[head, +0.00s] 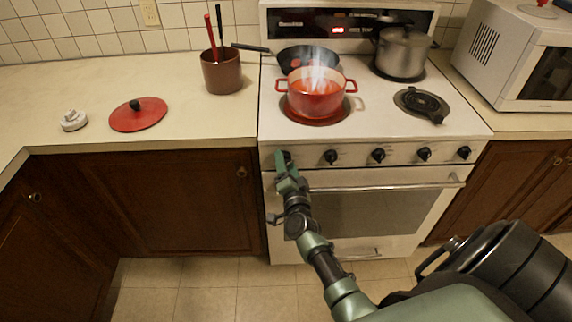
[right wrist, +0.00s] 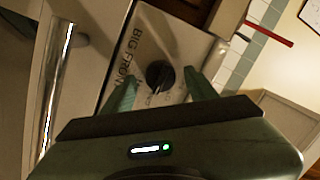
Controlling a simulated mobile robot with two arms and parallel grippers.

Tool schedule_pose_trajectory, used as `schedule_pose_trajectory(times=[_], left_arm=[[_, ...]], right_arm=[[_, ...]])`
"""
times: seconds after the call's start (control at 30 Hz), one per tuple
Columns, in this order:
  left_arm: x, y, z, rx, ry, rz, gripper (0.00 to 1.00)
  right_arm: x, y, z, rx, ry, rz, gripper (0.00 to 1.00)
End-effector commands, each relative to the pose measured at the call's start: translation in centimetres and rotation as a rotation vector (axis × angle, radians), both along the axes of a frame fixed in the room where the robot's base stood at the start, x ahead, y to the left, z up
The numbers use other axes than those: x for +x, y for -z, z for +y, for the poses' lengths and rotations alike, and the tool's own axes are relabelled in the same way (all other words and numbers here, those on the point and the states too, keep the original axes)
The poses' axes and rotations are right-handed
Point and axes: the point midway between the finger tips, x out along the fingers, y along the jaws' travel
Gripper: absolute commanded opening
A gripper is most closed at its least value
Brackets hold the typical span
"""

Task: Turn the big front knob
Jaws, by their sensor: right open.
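The big front knob is the black round knob (right wrist: 158,74) in the right wrist view, beside printed lettering that reads "BIG FRON" on the white stove panel. In the head view the leftmost front knob (head: 287,155) is partly hidden by my right gripper (head: 284,164). My right gripper also shows in the right wrist view (right wrist: 161,82): its green fingers are open, one on each side of the knob. I cannot tell whether they touch it. My left gripper is not in view.
A steaming red pot (head: 321,103) stands on the front left burner. A black pan (head: 302,57) and a steel pot (head: 402,50) sit behind. The oven handle (head: 385,187) runs below the knobs. A red lid (head: 138,116) lies on the left counter.

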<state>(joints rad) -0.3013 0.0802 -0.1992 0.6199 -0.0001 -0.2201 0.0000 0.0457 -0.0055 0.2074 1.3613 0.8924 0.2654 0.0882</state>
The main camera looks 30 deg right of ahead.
Motion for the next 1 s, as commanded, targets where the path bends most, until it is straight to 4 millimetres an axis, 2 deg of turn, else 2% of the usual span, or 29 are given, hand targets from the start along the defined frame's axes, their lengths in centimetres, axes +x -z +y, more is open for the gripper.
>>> schedule_pose_trajectory(times=[0.13, 0.33, 0.37, 0.67, 1.0], left_arm=[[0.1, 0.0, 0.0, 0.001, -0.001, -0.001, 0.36], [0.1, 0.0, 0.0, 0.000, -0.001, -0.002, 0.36], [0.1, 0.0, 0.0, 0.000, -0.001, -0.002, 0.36], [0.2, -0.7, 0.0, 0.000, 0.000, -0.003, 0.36], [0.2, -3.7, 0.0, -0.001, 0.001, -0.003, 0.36]], right_arm=[[0.0, 0.0, 0.0, 0.000, 0.000, 0.000, 0.58], [0.0, 0.0, 0.0, 0.000, 0.000, 0.000, 0.02], [0.0, 0.0, 0.0, 0.000, 0.000, 0.000, 0.00], [0.0, -0.2, 0.1, -0.032, -0.001, 0.021, 0.00], [0.0, -0.6, 0.1, -0.219, -0.002, 0.138, 0.00]])
